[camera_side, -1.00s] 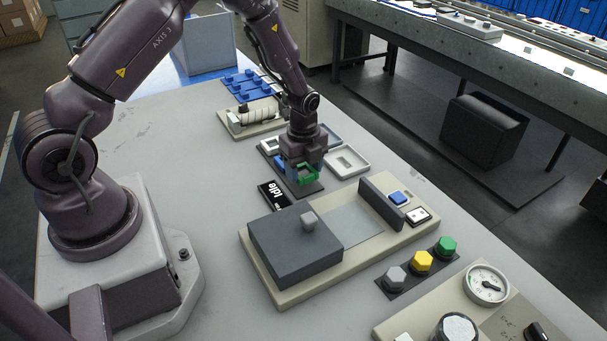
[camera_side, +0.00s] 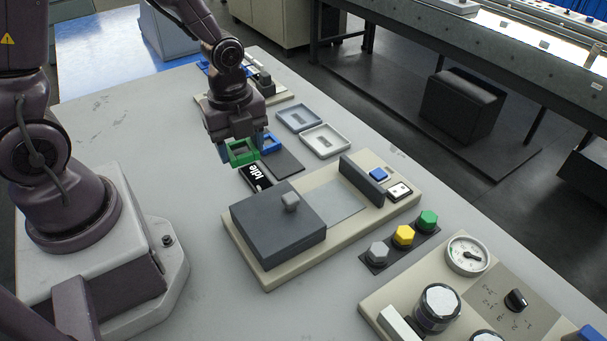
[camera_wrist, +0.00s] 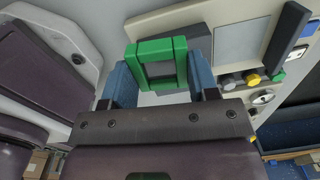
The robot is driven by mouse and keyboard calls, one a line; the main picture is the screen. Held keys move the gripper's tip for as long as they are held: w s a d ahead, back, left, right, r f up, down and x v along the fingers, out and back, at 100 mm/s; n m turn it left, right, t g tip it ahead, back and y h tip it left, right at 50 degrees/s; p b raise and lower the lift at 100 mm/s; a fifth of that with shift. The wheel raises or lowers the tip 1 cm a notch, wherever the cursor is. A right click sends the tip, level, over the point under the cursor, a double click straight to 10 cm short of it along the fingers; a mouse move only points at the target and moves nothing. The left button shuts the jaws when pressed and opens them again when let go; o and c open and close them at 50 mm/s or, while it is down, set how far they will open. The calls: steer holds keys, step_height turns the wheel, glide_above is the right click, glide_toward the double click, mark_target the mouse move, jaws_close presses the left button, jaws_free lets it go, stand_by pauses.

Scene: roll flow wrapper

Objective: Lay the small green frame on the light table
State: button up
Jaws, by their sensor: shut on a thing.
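The small green frame (camera_side: 241,153) is held between the blue-grey fingers of my gripper (camera_side: 244,147), which is shut on it. In the wrist view the frame (camera_wrist: 160,46) is square with an open middle and sits between the fingertips (camera_wrist: 163,75). It hangs near the left edge of a dark mat (camera_side: 286,162); its exact height is hard to tell. A pale grey pane (camera_side: 336,203), apparently the light table, lies bare in a beige base (camera_side: 300,262), between a dark grey box (camera_side: 277,222) and an upright dark plate (camera_side: 361,182).
A blue piece (camera_side: 270,146) shows by the right finger. Two shallow trays, grey (camera_side: 298,117) and white (camera_side: 325,141), lie behind the mat. The "Idle" display (camera_side: 256,178) is below the gripper. Coloured knobs (camera_side: 403,236) and a gauge panel (camera_side: 468,255) stand at front right.

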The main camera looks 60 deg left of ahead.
steer(key=d+r, duration=0.2)
steer(key=d, duration=0.5)
steer(key=n, duration=0.1)
glide_above(332, 202)
steer(key=f, duration=0.9)
steer(key=shift+s+f, duration=0.2)
steer(key=shift+w+f, duration=0.15)
steer(key=shift+f, duration=0.75)
steer(key=shift+w+f, duration=0.1)
steer(key=shift+f, duration=0.8)
steer(key=shift+f, duration=0.1)
steer(key=o, duration=0.9)
step_height(332, 202, up, 12)
steer(key=shift+r, duration=0.2)
